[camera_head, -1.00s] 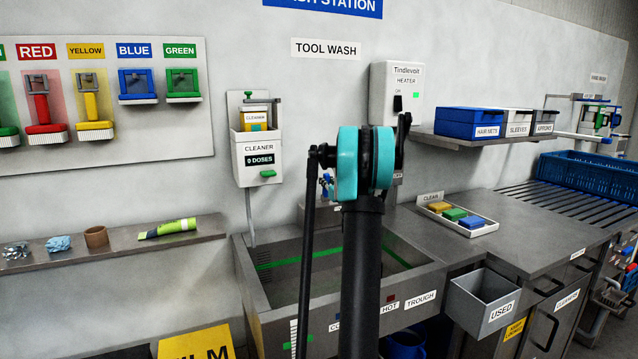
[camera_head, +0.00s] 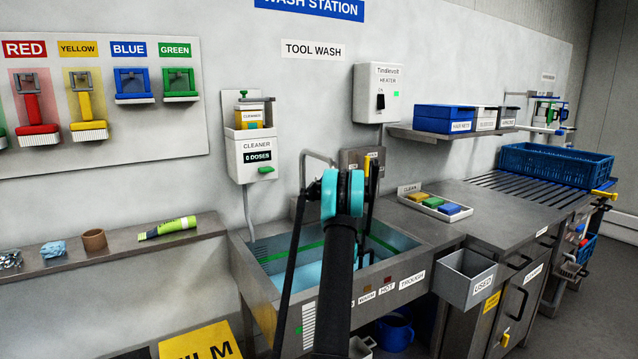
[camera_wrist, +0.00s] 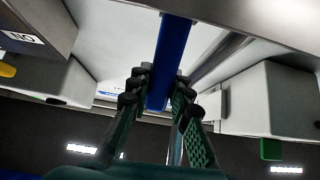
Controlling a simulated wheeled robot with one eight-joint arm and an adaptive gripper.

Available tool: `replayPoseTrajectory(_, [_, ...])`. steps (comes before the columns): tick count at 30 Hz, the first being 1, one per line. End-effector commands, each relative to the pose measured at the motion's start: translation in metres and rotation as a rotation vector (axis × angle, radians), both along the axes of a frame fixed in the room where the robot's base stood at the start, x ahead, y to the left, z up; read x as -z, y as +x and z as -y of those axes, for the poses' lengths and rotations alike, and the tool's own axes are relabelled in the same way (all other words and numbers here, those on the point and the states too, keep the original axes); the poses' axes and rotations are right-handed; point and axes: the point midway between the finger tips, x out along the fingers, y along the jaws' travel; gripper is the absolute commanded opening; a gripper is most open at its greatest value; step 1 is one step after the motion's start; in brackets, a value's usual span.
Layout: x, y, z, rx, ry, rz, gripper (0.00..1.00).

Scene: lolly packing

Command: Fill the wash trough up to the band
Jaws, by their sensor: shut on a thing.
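The steel wash trough (camera_head: 238,272) stands below the tool wash sign, with a green band (camera_head: 290,252) around its inner wall. Pale blue water (camera_head: 310,274) lies in it, its surface below the band on the left side; my arm hides the middle. A tap panel (camera_head: 352,158) with a yellow lever (camera_head: 369,161) and a bent spout (camera_head: 318,157) is behind my arm. In the wrist view my gripper (camera_wrist: 158,88) is shut on a blue bar (camera_wrist: 174,40). In the head view my arm hides the gripper.
The cleaner dispenser (camera_head: 254,150) hangs left of the tap, the heater (camera_head: 378,85) above it. The used bin (camera_head: 465,280) is mounted right of the trough. A tray of coloured blocks (camera_head: 408,201) sits on the counter. A shelf (camera_head: 120,248) runs left.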

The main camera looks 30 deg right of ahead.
Motion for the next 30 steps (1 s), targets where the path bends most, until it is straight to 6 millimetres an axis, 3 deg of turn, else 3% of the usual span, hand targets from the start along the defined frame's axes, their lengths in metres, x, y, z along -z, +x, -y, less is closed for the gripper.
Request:
replayPoseTrajectory(16, [0.0018, -0.0015, -0.0001, 0.0, 0.001, 0.026, 0.0])
replayPoseTrajectory(17, [0.0018, -0.0015, -0.0001, 0.0, 0.001, 0.026, 0.21])
replayPoseTrajectory(22, [0.0017, -0.0014, -0.0003, 0.0, 0.001, 0.026, 0.41])
replayPoseTrajectory(30, [0.0011, -0.0013, -0.0003, 0.0, 0.001, 0.026, 0.41])
